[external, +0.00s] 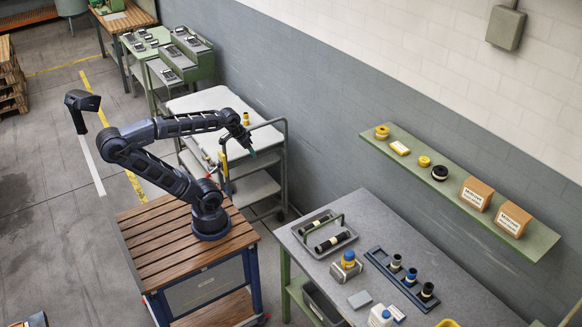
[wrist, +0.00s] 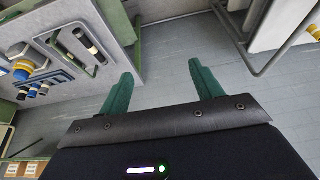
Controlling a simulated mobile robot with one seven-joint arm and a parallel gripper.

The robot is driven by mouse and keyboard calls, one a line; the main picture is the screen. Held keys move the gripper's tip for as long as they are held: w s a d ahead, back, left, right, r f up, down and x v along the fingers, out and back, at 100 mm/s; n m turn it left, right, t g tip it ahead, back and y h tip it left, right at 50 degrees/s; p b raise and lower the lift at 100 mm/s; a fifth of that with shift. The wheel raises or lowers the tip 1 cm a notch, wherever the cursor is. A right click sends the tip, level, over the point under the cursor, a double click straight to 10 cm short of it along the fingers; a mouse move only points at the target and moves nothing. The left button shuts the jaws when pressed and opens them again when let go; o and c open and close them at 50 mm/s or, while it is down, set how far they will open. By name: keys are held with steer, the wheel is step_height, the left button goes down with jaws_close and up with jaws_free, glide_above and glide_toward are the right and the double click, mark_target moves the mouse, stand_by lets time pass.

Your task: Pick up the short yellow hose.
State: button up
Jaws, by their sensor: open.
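A small yellow cylinder (external: 246,119) stands on the top of the white cart (external: 200,103), behind my gripper; it may be the short yellow hose, but it is too small to be sure. A yellow piece also shows at the right edge of the wrist view (wrist: 314,32). My gripper (external: 250,151) hangs near the cart's right end, apart from the yellow piece. In the wrist view, its two green fingers (wrist: 158,75) are spread, with only floor and wall between them.
The grey table (external: 358,213) holds a tray with two black rolls (external: 325,233), a rack of dark cylinders (external: 402,280) and bottles. A wall shelf (external: 455,193) holds yellow rings and boxes. The cart's raised handle (external: 284,135) stands close to my gripper.

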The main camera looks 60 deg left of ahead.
steer(key=w+a+r+n, duration=0.1)
steer(key=w+a+r, duration=0.1)
steer(key=w+a, duration=0.35)
steer(key=w+a+r+y, duration=0.1)
steer(key=w+a, duration=0.1)
steer(key=w, duration=0.6)
steer(key=w+a+r+n, duration=0.1)
steer(key=w+a+r, duration=0.15)
steer(key=w, duration=0.45)
steer(key=w+a+f+n+y, duration=0.1)
steer(key=w+a+f, duration=0.2)
steer(key=w+a, duration=0.55)
steer(key=w+a+f+n, duration=0.1)
steer(key=w+a+f, duration=0.3)
steer(key=a, duration=0.7)
steer(key=w+a+f+n+y, duration=0.1)
steer(key=w+a+f, duration=0.1)
steer(key=w+a, duration=0.7)
steer(key=n+y, duration=0.2)
steer(key=n, duration=0.2)
glide_above(246, 117)
steer(key=s+d, duration=0.2)
step_height(246, 117, down, 28)
steer(key=x, duration=0.4)
steer(key=shift+w+a, duration=0.15)
steer(key=shift+a, duration=0.1)
steer(key=shift+x, duration=2.7)
